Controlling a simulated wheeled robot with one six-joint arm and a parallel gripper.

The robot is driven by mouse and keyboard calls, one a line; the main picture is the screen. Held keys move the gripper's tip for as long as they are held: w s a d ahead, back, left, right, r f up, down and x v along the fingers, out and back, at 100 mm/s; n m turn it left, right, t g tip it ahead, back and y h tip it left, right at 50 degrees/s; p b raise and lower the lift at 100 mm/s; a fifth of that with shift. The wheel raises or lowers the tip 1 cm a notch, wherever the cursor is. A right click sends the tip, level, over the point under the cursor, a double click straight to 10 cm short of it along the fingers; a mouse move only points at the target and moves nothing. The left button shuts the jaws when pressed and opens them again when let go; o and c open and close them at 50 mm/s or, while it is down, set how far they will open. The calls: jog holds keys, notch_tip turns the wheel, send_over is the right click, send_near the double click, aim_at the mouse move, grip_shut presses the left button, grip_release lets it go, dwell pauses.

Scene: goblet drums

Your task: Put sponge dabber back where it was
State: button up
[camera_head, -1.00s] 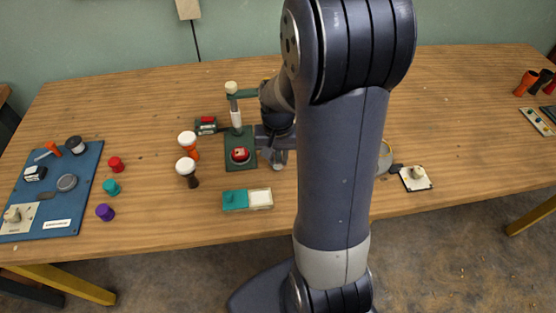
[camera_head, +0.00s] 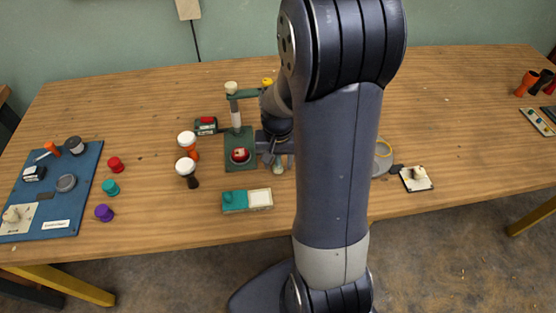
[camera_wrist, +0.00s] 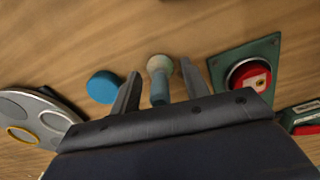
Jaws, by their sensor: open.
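What looks like the sponge dabber, with a pale rounded head and a blue-grey handle, is between the fingers in the wrist view (camera_wrist: 159,84). In the head view its pale end (camera_head: 278,168) shows just below my gripper (camera_head: 277,157). In the wrist view my gripper (camera_wrist: 160,72) is open, with one finger on each side of the dabber and a visible gap at both sides. A blue disc (camera_wrist: 103,87) lies just left of the left finger. I cannot tell whether the dabber stands directly on the table.
A green press (camera_head: 238,150) with a red round piece stands left of my gripper. Goblet drums (camera_head: 187,170) are further left, and a teal-and-white tray (camera_head: 247,200) is in front. A grey round palette (camera_wrist: 35,115) lies at left in the wrist view. My arm hides the table's middle.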

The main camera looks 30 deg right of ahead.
notch_tip(320, 180, up, 12)
jog(key=shift+r+p, duration=0.2)
jog(key=shift+p, duration=0.5)
jog(key=shift+c, duration=0.4)
dwell(0.6)
